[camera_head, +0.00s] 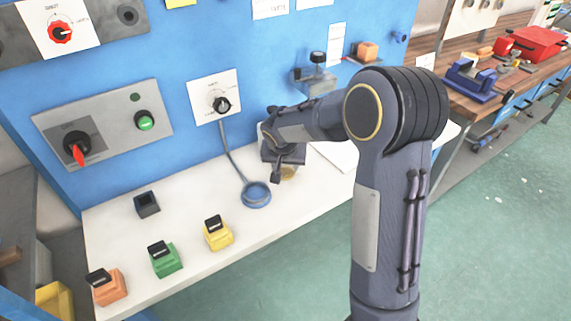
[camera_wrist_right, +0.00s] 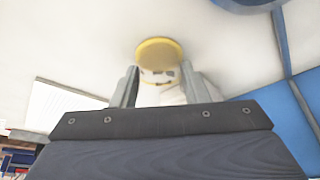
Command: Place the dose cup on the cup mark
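My right gripper (camera_head: 287,166) is low over the right part of the white tabletop, mostly hidden behind its own wrist in the head view. In the right wrist view its two fingers (camera_wrist_right: 160,82) stand on either side of a pale dose cup (camera_wrist_right: 160,76) with dark markings and appear to close on it. A round yellow disc (camera_wrist_right: 158,51) shows at the cup's far end; I cannot tell whether it is the cup mark or part of the cup. A small yellowish patch (camera_head: 289,173) shows under the gripper in the head view. My left gripper is out of view.
A dark square holder (camera_head: 147,204) and yellow (camera_head: 218,234), green (camera_head: 166,261) and orange (camera_head: 108,288) blocks stand further left. A blue panel (camera_head: 180,60) with switches rises behind.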

